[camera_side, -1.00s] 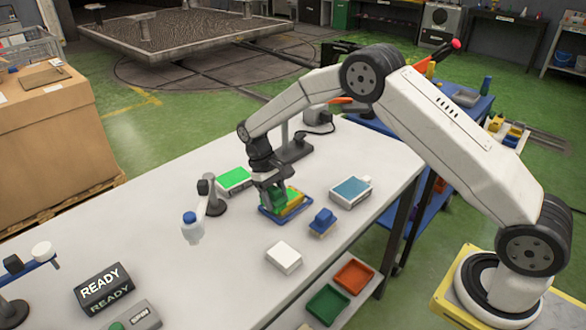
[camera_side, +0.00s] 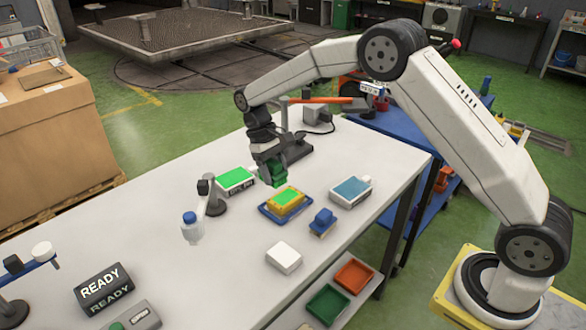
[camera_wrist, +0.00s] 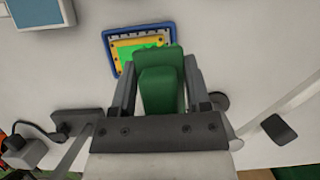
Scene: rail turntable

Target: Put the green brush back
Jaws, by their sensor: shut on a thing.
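My gripper (camera_side: 271,165) is shut on the green brush (camera_side: 273,176) and holds it above the white table, just behind the blue tray (camera_side: 263,209). In the wrist view the green brush (camera_wrist: 160,92) sits between the two fingers and hides part of the tray. A yellow plate (camera_side: 292,207) with a bright green patch on top lies in the blue tray. An empty green tray (camera_side: 328,305) sits at the lower front, beside a red tray (camera_side: 354,276).
A blue brush (camera_side: 322,221) stands right of the blue tray, and a white block (camera_side: 284,257) lies in front. A box with a bright green screen (camera_side: 236,179) is close left of my gripper. A blue-topped box (camera_side: 350,190) is to the right.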

